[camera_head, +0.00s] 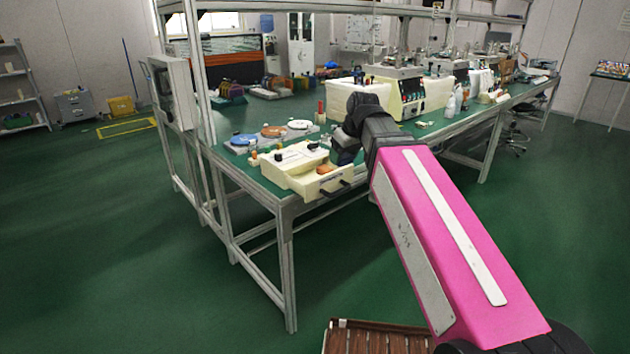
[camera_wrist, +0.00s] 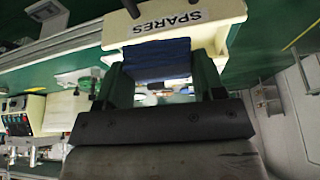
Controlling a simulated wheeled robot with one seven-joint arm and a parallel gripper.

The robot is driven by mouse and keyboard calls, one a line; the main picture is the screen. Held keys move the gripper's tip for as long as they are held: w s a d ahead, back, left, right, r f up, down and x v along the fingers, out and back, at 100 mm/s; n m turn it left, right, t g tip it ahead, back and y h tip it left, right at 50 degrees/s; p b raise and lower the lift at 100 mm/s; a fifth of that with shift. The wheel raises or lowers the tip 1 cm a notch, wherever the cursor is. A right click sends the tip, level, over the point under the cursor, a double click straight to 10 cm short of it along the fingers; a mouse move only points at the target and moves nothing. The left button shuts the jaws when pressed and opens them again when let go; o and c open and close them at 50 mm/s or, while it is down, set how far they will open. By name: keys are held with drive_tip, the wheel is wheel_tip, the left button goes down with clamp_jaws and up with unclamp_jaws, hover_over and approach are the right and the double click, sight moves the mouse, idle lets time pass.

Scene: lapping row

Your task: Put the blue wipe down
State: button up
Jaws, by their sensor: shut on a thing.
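The blue wipe (camera_wrist: 157,58) is a folded dark-blue pad in the wrist view, spanning the gap between the two green fingers. My gripper (camera_wrist: 160,72) is shut on it. Beyond the wipe is a cream box (camera_wrist: 222,36) with a label reading SPARES; I cannot tell whether the wipe touches it.
In the head view a cream unit (camera_head: 285,176) with a black-handled drawer stands at the bench's front edge. Blue (camera_head: 243,139), orange (camera_head: 272,131) and white (camera_head: 299,125) discs lie behind it. A red cylinder (camera_head: 320,112) and a control box (camera_head: 412,90) stand farther back.

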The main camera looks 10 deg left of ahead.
drive_tip(key=shift+s+a+n, duration=0.4)
drive_tip(key=shift+s+a, duration=0.5)
drive_tip(key=shift+s, duration=0.15)
approach(307, 177)
drive_tip(key=s+f, duration=0.1)
drive_tip(key=s+a, duration=0.1)
drive_tip(key=s, duration=0.1)
drive_tip(key=shift+a+f, duration=0.2)
drive_tip(key=shift+f, duration=2.2)
drive_tip(key=shift+f, duration=0.1)
drive_tip(key=o, duration=0.5)
drive_tip(key=shift+o, duration=0.5)
drive_tip(key=v, duration=1.2)
drive_tip(key=shift+w, duration=0.2)
